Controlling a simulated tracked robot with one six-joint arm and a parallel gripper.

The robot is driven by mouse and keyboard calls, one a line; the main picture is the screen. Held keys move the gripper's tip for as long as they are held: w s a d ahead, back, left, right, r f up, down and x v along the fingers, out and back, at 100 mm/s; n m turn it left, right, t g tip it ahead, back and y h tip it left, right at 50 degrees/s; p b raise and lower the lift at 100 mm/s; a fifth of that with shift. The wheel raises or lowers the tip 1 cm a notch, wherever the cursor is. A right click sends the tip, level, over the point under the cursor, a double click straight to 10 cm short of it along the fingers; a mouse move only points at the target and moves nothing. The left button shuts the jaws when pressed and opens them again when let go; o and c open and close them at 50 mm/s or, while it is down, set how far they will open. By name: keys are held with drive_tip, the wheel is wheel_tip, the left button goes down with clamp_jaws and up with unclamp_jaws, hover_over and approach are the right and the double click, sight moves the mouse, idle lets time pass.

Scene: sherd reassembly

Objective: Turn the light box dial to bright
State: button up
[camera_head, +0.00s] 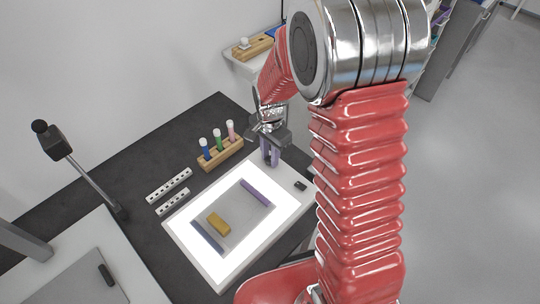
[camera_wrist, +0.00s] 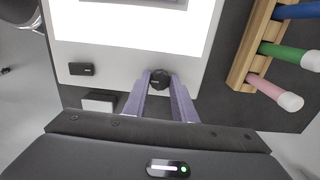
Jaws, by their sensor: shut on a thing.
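The light box (camera_head: 284,215) is a white panel on the dark bench, and its surface glows white. Its dial (camera_wrist: 159,79) is a small round black knob on the box's margin, seen in the wrist view. My gripper (camera_wrist: 160,84) has its two purple-grey fingers closed around the dial's sides. In the head view my gripper (camera_head: 270,158) points down at the box's far corner, and the dial there is hidden by the fingers. A small black switch (camera_wrist: 82,69) sits on the same margin, left of the dial in the wrist view; it also shows in the head view (camera_head: 300,186).
On the box lie a grey sheet with an ochre block (camera_head: 218,223), a purple bar (camera_head: 256,193) and a blue-grey bar (camera_head: 208,238). A wooden rack (camera_head: 221,154) with blue, green and pink tubes stands close beside my gripper. Two white perforated strips (camera_head: 169,185) lie left.

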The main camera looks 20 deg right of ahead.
drive_tip(key=o, duration=1)
drive_tip(key=shift+w, duration=0.1)
drive_tip(key=shift+o, duration=0.2)
wheel_tip(320, 180, up, 14)
drive_tip(key=shift+f, duration=0.15)
